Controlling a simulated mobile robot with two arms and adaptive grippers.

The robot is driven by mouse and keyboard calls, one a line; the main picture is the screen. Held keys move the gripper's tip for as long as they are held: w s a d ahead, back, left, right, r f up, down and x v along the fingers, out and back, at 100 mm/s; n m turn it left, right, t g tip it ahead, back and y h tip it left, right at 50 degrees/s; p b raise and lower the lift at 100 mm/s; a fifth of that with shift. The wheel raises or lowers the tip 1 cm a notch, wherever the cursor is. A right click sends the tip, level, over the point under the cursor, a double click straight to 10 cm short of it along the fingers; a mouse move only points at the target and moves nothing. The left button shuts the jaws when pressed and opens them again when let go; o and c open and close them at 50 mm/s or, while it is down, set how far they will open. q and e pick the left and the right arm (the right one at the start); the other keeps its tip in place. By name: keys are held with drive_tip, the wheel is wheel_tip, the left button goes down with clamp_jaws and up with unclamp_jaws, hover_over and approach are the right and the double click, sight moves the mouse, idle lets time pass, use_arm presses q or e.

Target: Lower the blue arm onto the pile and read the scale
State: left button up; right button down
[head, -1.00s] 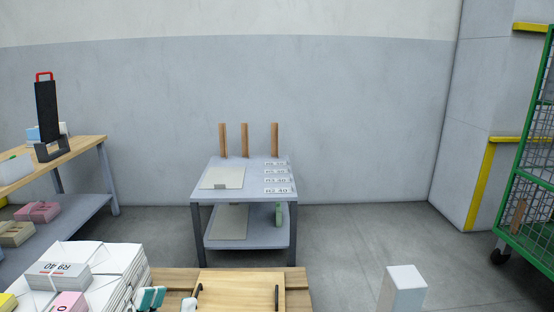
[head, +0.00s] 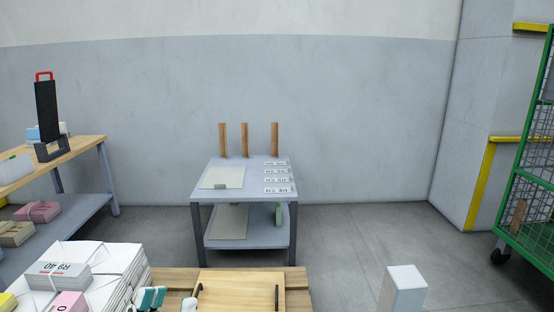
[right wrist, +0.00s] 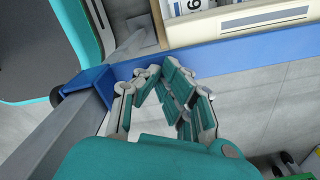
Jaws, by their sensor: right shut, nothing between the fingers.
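In the right wrist view a long blue bar (right wrist: 255,52), likely the blue arm, runs across the picture to a blue bracket (right wrist: 82,90) at left. My right gripper (right wrist: 160,72) is shut and empty, its fingertips overlapping the bar; I cannot tell whether they touch. I cannot read a scale.
A wooden board (head: 240,288) lies on the near bench. A grey table (head: 235,178) with price cards stands ahead. A shelf bench (head: 75,148) is at left and a green mesh cart (head: 530,170) at right.

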drive_tip(key=shift+r+p, duration=0.35)
drive_tip(key=shift+r, duration=0.3)
drive_tip(key=shift+r+p, duration=0.4)
drive_tip(key=shift+r, duration=0.15)
drive_tip(key=shift+r+p, duration=0.3)
drive_tip(key=shift+r, duration=0.15)
use_arm(q)
drive_tip(key=shift+w+f+g+y, duration=1.4)
drive_tip(key=shift+w+f+g, duration=1.85)
drive_tip(key=shift+f, duration=1.55)
use_arm(e)
drive_tip(key=shift+r+p, duration=0.35)
drive_tip(key=shift+r, duration=0.05)
drive_tip(key=shift+r+p, duration=0.3)
drive_tip(key=shift+r, duration=0.2)
drive_tip(key=shift+r+p, duration=0.4)
drive_tip(key=shift+r, duration=0.1)
drive_tip(key=shift+r+p, duration=0.3)
drive_tip(key=shift+r, duration=0.15)
use_arm(q)
drive_tip(key=s+a+f+g+y, duration=0.2)
drive_tip(key=s+f+g, duration=0.1)
drive_tip(key=f+g, duration=0.5)
drive_tip(key=shift+s+a+f+n+p, duration=0.15)
drive_tip(key=shift+s+f+n+p, duration=0.15)
drive_tip(key=shift+f, duration=1.2)
use_arm(e)
drive_tip(key=shift+r, duration=0.4)
drive_tip(key=shift+d, duration=0.1)
